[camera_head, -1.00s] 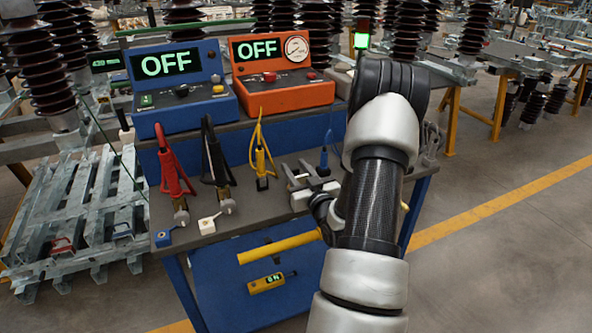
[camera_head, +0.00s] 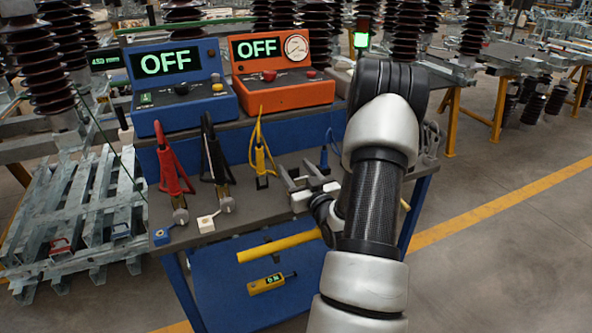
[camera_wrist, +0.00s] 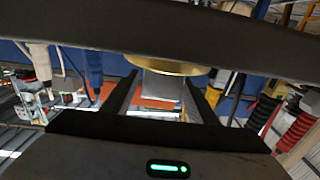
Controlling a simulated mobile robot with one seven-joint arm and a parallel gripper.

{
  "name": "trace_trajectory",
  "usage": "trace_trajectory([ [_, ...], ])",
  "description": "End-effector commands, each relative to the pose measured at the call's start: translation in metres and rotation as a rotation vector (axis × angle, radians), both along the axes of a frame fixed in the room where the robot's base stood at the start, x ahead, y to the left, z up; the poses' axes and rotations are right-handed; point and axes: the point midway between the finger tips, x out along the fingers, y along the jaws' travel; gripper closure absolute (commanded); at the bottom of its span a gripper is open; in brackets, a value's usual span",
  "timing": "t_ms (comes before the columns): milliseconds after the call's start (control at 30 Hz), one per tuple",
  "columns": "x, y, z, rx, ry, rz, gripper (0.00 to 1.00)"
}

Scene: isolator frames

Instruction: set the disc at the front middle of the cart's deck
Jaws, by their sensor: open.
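The grey deck of the blue cart (camera_head: 225,229) is in the middle of the head view. My gripper (camera_head: 290,187) is open, low over the right part of the deck, partly hidden by my own arm. In the wrist view its dark jaws (camera_wrist: 166,92) stand apart at either side of a grey block-like shape. A round, brass-coloured edge (camera_wrist: 165,66) shows above that shape, mostly hidden by a dark bar. It may be the disc, but I cannot tell. I cannot make out the disc in the head view.
Red clamp (camera_head: 172,165), black clamp (camera_head: 214,160) and yellow lead (camera_head: 260,158) stand on the deck's left and middle. A blue unit (camera_head: 180,85) and an orange unit (camera_head: 283,75), both reading OFF, stand behind. The deck's front middle looks clear.

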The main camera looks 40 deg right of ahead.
Motion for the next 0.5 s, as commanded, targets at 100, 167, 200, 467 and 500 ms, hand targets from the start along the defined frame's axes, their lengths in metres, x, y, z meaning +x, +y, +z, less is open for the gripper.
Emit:
trace_trajectory([
  [100, -0.001, 0.001, 0.003, 0.008, 0.009, 0.0, 0.47],
  [167, -0.001, 0.001, 0.01, 0.008, 0.008, 0.001, 0.47],
  [200, -0.003, 0.002, 0.012, 0.008, 0.008, 0.0, 0.47],
  [467, -0.063, 0.016, 0.009, 0.007, 0.006, -0.002, 0.47],
  [500, -0.072, 0.017, 0.008, 0.005, 0.007, -0.003, 0.47],
])
